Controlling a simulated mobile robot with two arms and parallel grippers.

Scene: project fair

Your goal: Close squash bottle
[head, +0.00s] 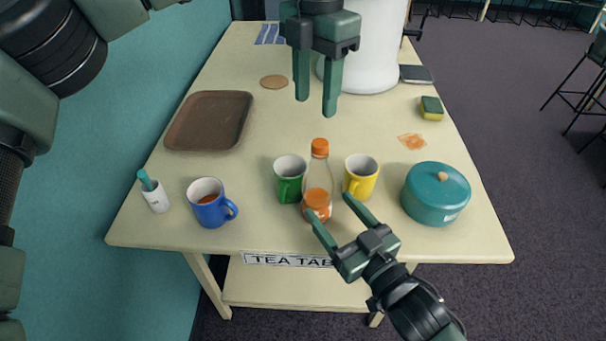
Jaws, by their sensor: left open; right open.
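The squash bottle (318,176) stands upright near the table's front edge, clear with orange squash in its lower part. An orange cap (320,147) sits on its top; I cannot tell how tightly. My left gripper (315,108) is open and empty, pointing down above and behind the cap, apart from it. My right gripper (330,205) is open at the bottle's lower front. One fingertip overlaps the bottle's base in the picture and the other is to its right; I cannot tell whether they touch it.
A green mug (288,182) stands close left of the bottle and a yellow mug (361,180) close right. A blue mug (206,204), a teal pot (437,196), a brown tray (190,122), a sponge (431,107) and a large white container (372,50) also stand on the table (250,235).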

